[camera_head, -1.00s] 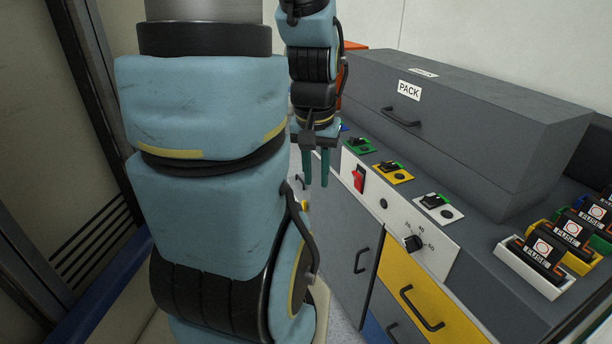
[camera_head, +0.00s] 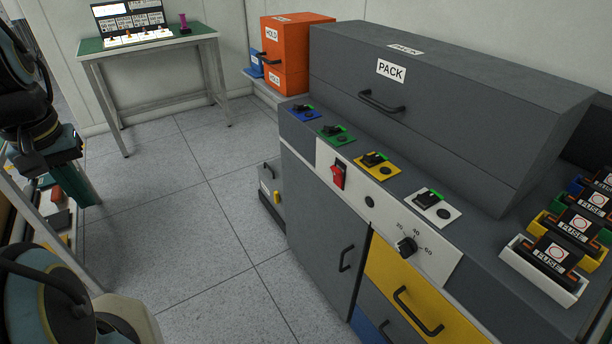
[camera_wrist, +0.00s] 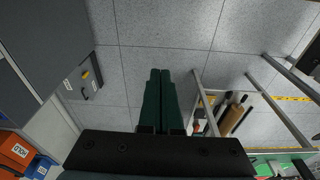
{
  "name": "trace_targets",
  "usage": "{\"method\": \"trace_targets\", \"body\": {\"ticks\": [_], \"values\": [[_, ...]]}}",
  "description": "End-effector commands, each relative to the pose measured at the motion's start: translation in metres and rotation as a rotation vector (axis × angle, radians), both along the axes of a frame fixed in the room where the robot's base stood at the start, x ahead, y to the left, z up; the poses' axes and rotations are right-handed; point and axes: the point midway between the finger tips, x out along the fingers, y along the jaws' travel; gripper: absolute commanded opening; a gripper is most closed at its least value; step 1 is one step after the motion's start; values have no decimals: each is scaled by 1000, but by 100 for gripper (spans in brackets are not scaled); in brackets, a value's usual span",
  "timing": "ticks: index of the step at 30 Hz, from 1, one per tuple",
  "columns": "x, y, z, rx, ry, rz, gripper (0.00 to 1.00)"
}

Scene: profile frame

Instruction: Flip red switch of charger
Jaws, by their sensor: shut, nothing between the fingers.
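The red switch (camera_head: 338,175) is on the white front panel (camera_head: 440,254) of the grey charger bench (camera_head: 320,215), left of a round black button and a dial marked 20, 40, 60. Which way the switch is tipped is too small to tell. My gripper (camera_head: 84,194) is at the left edge of the head view, far from the switch and over the floor. In the wrist view its two green fingers (camera_wrist: 161,74) lie together with nothing between them. The switch does not show in the wrist view.
A grey PACK box (camera_head: 430,95) sits on the bench. Fuses in coloured holders (camera_head: 545,275) are at right. A grey case (camera_head: 270,195) stands on the floor by the bench. Orange HOLD boxes (camera_head: 287,55) are behind. A rack (camera_wrist: 235,110) is near my gripper. The middle floor is clear.

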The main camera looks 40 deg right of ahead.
Motion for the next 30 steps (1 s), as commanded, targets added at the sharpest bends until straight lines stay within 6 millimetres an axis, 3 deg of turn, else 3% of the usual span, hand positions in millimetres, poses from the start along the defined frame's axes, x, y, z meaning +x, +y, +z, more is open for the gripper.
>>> {"method": "trace_targets", "body": {"ticks": [5,8,11,14,17,18,22,27,30], "values": [[0,0,0,0,-1,-1,0],[6,-2,-11,7,-18,-26,0],[25,-8,-40,25,-77,-112,0],[56,-29,-86,32,-189,-273,0],[88,-72,-137,-8,-333,-489,0],[97,-95,-156,-43,-395,-577,0],[104,-178,-207,-220,-590,-837,0],[68,-282,-245,-590,-836,-1082,0],[34,-323,-248,-842,-963,-1149,0]]}}
